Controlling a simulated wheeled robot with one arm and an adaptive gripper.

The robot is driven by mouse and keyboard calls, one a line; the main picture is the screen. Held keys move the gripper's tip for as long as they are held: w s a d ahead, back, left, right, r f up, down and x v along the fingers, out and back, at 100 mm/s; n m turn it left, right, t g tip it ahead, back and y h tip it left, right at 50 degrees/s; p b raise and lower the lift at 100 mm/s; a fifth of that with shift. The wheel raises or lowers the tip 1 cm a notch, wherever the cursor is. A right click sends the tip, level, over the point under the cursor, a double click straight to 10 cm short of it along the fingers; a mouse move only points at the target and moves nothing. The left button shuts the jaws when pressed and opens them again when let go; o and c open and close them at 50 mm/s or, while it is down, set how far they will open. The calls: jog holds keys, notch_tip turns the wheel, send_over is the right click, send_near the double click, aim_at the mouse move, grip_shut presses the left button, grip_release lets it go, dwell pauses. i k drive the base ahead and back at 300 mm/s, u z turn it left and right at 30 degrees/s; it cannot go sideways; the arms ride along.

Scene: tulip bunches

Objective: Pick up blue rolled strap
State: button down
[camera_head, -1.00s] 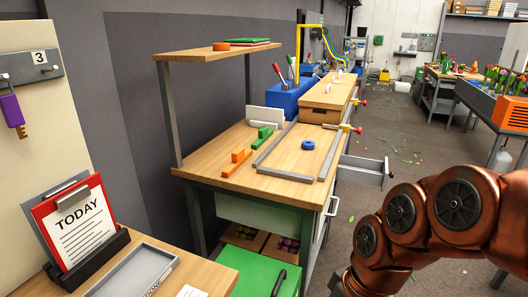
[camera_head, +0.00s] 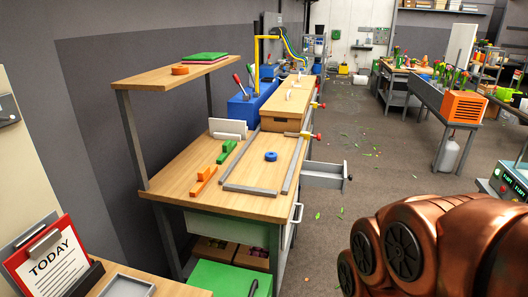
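The blue rolled strap (camera_head: 271,156) is a small blue ring lying flat on the wooden workbench top (camera_head: 215,201). It lies inside a frame of grey bars (camera_head: 250,191) on the bench, apart from them. Copper links of my arm fill the lower right of the view, well to the right of the bench. My gripper is not in view, so its state is hidden.
Orange blocks (camera_head: 203,181) and green blocks (camera_head: 225,152) lie left of the bars. An open grey drawer (camera_head: 325,176) juts from the bench's right side. A shelf (camera_head: 170,73) overhangs the back left. Open floor (camera_head: 362,172) lies right of the bench.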

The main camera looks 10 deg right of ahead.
aim_at(271, 156)
jog(key=z, duration=0.95)
jog(key=i, duration=3)
jog(key=u, duration=4.8)
